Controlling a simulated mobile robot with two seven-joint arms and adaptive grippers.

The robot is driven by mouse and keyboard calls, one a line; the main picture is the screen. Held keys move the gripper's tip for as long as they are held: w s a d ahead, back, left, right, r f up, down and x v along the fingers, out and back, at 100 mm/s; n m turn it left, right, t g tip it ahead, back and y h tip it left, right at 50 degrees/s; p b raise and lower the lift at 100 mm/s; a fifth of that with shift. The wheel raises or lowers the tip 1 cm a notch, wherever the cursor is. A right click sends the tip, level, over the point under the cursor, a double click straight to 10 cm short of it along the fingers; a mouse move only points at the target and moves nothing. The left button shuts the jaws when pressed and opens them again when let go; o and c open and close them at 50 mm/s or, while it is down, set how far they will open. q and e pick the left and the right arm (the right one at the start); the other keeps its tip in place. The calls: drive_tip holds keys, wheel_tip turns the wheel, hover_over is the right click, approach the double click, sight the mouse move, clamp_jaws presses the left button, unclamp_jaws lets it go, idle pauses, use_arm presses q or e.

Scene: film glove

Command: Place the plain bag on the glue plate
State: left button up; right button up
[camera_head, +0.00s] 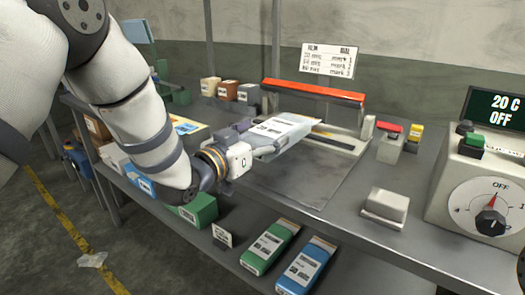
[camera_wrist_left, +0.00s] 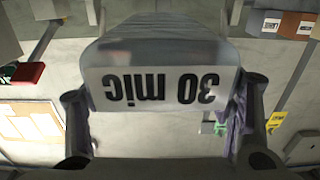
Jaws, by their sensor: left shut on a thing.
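My left gripper (camera_head: 254,146) is shut on a pale, flat packet (camera_head: 287,127) with dark print, held above the bench. In the left wrist view the packet (camera_wrist_left: 160,88) lies between the two dark fingers and bears "30 mic" upside down. I cannot tell from its print whether it is the plain bag. A flat grey plate (camera_head: 290,187) lies on the bench below and in front of the packet; no label shows to confirm it as the glue plate. My right gripper is not in view.
A red-barred frame (camera_head: 313,91) stands behind the packet. A dial box (camera_head: 488,190) and a small pale block (camera_head: 385,207) are at right. Green (camera_head: 270,247) and blue (camera_head: 308,266) packs lie on the lower shelf. Small boxes (camera_head: 229,91) stand at the back.

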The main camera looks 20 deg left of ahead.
use_arm(q)
drive_tip(key=shift+w+a+f, duration=0.2)
drive_tip(key=shift+f, duration=0.05)
drive_tip(key=shift+w+a+f+b, duration=0.15)
drive_tip(key=shift+f+b, duration=0.2)
drive_tip(key=shift+f, duration=1.45)
drive_tip(key=o, duration=1.2)
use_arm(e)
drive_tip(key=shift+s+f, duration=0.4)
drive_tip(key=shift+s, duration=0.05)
